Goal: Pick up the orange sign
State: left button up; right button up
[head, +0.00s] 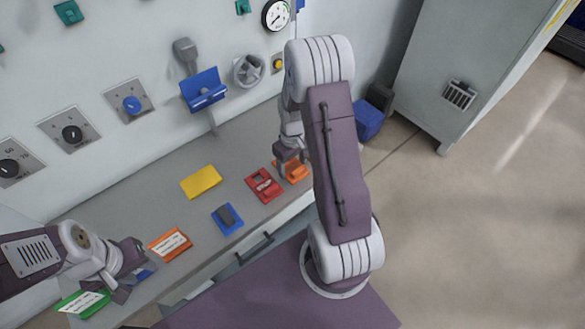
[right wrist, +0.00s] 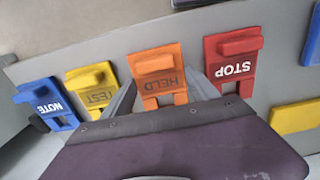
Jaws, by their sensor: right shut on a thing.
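The orange sign (head: 292,170), lettered HELD in the right wrist view (right wrist: 158,70), lies on the grey counter beside the red sign. My right gripper (head: 289,150) is down at it, its fingers on either side of the sign and shut on it. In the head view my right arm covers part of the counter to its right. Another orange piece with a white label (head: 170,245) lies further left. My left gripper (head: 128,268) hangs low over the counter's left end, near a green piece with a white label (head: 83,303); its finger gap is unclear.
The red STOP sign (right wrist: 233,63) is close beside the orange one. A yellow TEST sign (right wrist: 92,90) and a blue NOTE sign (right wrist: 48,104) are on its other side. A yellow plate (head: 201,182) and a blue sign (head: 227,218) lie left on the counter (head: 150,205).

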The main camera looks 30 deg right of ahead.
aim_at(294, 169)
jog(key=shift+r, duration=0.35)
jog(key=r, duration=0.4)
jog(key=shift+s+d, duration=0.15)
jog(key=shift+s, duration=0.1)
jog(key=s+d+r, duration=0.3)
jog(key=s+r, duration=0.3)
jog(key=s, duration=0.4)
jog(key=shift+s+d+r+p, duration=0.2)
jog(key=shift+d+p, duration=0.1)
jog(key=shift+d, duration=0.1)
jog(key=w+a+f+n, duration=0.1)
jog(key=w+a, duration=0.1)
jog(key=a, duration=0.3)
jog(key=w+a+f+n, duration=0.1)
jog(key=w+a+f, duration=0.1)
jog(key=a, duration=0.3)
jog(key=w+a+f, duration=0.1)
jog(key=w+a, duration=0.3)
jog(key=a, duration=0.1)
jog(key=shift+a+f+n, duration=0.3)
jog(key=shift+a+n, duration=0.1)
jog(key=shift+w+m, duration=0.6)
jog(key=shift+m, duration=0.5)
jog(key=shift+w+m, duration=0.15)
jog(key=shift+m, duration=0.65)
